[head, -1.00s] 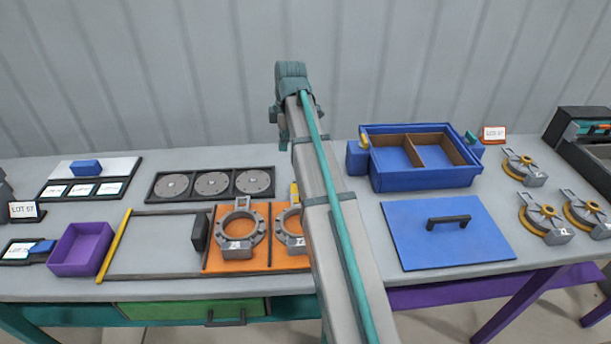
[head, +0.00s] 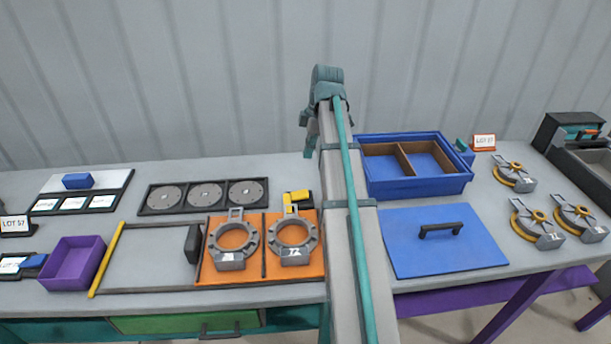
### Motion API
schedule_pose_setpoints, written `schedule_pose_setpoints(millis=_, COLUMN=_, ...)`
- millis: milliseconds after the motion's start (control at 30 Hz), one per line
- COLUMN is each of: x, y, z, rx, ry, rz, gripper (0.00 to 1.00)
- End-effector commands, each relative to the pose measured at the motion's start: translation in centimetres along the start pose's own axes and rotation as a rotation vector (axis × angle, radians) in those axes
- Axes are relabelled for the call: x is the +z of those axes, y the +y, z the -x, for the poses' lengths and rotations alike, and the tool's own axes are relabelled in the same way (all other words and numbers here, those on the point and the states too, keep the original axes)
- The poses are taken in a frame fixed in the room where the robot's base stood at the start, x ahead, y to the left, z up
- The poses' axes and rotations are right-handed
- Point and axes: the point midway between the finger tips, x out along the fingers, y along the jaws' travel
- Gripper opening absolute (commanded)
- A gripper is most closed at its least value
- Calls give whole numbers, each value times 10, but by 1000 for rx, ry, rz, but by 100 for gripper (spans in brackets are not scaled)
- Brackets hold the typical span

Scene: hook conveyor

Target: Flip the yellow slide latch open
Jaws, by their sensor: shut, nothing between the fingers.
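A yellow latch-like piece (head: 300,199) with a dark base sits at the back right corner of the orange panel (head: 312,268). It looks like the slide latch, but its exact position is too small to tell. My gripper (head: 308,148) is shut and empty, pointing down above the back of the table, behind the yellow piece and apart from it. My arm crosses the middle of the view, just right of the yellow piece, and hides the table behind it.
Two grey ring clamps (head: 233,240) stand on the orange panel. A tray of grey discs (head: 205,195) lies behind. A blue divided bin (head: 415,185) and a blue lid (head: 480,255) are right of my arm. A yellow bar (head: 106,258) edges the frame at left.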

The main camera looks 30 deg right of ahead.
Motion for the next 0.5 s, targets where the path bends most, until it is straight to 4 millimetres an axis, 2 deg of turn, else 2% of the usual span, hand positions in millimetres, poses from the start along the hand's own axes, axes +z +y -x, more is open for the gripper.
schedule_pose_setpoints(millis=167, x=0, y=-1, z=-14, rx=-2, ry=0, rz=0, gripper=0)
schedule_pose_setpoints(millis=500, x=0, y=-2, z=-68, rx=-3, ry=0, rz=0, gripper=0)
